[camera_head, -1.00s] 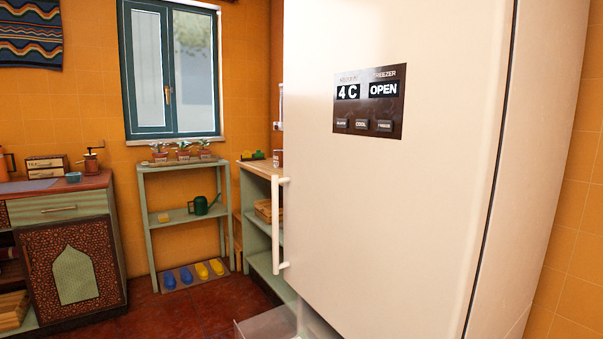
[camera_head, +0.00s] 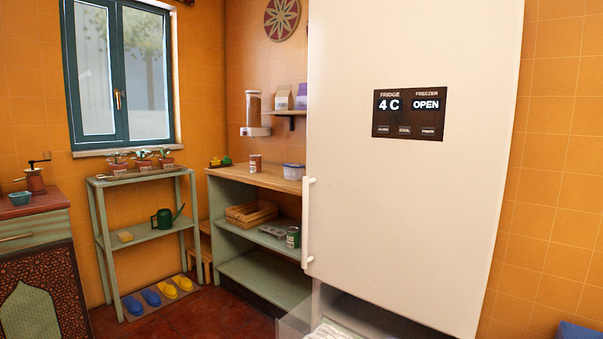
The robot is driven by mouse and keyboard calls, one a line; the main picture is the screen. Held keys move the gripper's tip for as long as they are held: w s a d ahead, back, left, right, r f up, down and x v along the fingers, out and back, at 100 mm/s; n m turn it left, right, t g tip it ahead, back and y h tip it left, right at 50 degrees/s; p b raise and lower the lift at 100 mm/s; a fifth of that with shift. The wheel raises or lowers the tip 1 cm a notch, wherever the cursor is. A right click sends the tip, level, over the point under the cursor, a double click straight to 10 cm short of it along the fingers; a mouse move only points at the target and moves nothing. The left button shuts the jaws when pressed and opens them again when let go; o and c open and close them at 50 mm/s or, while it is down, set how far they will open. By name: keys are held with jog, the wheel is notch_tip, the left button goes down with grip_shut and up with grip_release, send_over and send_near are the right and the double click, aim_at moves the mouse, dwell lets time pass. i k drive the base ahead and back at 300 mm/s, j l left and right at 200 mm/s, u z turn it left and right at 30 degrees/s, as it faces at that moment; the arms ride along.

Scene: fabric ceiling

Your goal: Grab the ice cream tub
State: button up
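I cannot make out a tub that is clearly ice cream. A small pale tub with a bluish lid (camera_head: 293,172) stands on the wooden counter, close to the fridge's left edge; its label is too small to read. The tall cream fridge (camera_head: 430,220) fills the right of the view, with its upper door shut. Its panel (camera_head: 409,113) reads fridge 4 C and freezer OPEN. Below that door, the freezer part stands open at the bottom edge, and something whitish (camera_head: 333,331) shows there, mostly cut off. My gripper is not in view.
A green shelf unit (camera_head: 262,262) with a wooden crate (camera_head: 251,214) and a can (camera_head: 293,237) stands left of the fridge. A plant stand (camera_head: 150,240) is under the window. A blue thing (camera_head: 578,332) shows at the bottom right.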

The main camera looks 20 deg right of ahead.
aim_at(292, 171)
jog(key=i+j+z, duration=0.2)
jog(key=i+j, duration=0.15)
jog(key=j, duration=0.25)
jog(key=i+j+z, duration=0.1)
jog(key=j, duration=0.2)
jog(key=i+j+z, duration=0.25)
jog(key=j, duration=0.4)
jog(key=i+z, duration=0.3)
jog(key=i, duration=0.8)
jog(key=i+j+u, duration=0.45)
jog(key=j, duration=0.15)
jog(key=i+j+u, duration=0.5)
jog(key=i+z, duration=0.7)
jog(key=i+j+z, duration=0.15)
jog(key=i+z, duration=1.1)
jog(key=k+j, duration=0.05)
jog(key=k, duration=0.05)
